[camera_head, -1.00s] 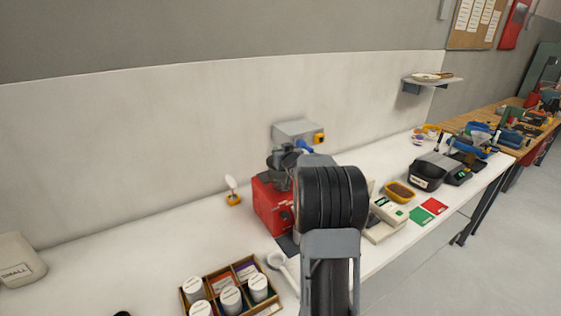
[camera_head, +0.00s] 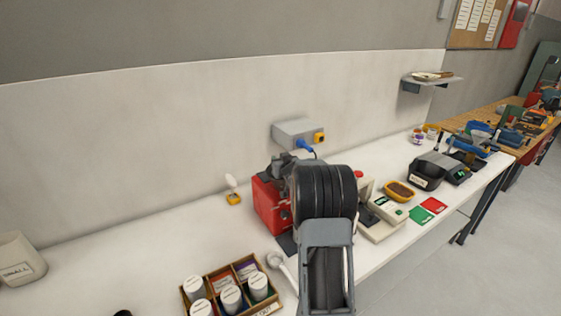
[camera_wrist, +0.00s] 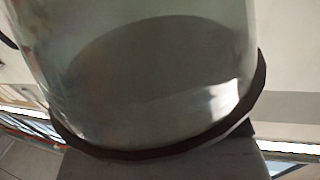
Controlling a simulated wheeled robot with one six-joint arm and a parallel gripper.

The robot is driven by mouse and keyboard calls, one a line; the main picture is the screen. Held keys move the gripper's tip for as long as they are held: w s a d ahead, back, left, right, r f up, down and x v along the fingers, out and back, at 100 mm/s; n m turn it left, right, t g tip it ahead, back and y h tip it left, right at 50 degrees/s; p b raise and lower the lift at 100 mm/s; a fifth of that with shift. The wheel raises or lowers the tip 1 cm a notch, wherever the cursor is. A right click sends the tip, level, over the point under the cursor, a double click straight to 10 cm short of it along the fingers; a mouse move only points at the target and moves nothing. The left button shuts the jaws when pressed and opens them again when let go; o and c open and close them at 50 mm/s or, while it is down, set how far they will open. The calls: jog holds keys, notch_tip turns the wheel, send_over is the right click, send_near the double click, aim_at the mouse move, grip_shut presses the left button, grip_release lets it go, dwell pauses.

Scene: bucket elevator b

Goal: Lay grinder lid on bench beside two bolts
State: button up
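The red machine that looks like the grinder (camera_head: 268,206) stands on the white bench, partly hidden by my arm. Dark grey parts (camera_head: 281,170) show at its top. In the wrist view a clear, glassy rounded body (camera_wrist: 160,75) with a dark rim fills most of the picture, very close to the camera. It may be the grinder lid, but I cannot be sure. My gripper's fingertips are hidden behind my arm in the head view and cannot be made out in the wrist view. I cannot make out the two bolts.
A divided box of white-capped jars (camera_head: 231,290) stands at the front of the bench. A small scale-like device (camera_head: 382,218), a yellow bowl (camera_head: 398,191) and a black device (camera_head: 428,172) stand to the right. The white bench (camera_head: 120,255) is largely clear at the left.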

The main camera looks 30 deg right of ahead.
jog(key=o, duration=0.3)
jog(key=shift+o, duration=0.2)
jog(key=shift+f, duration=0.1)
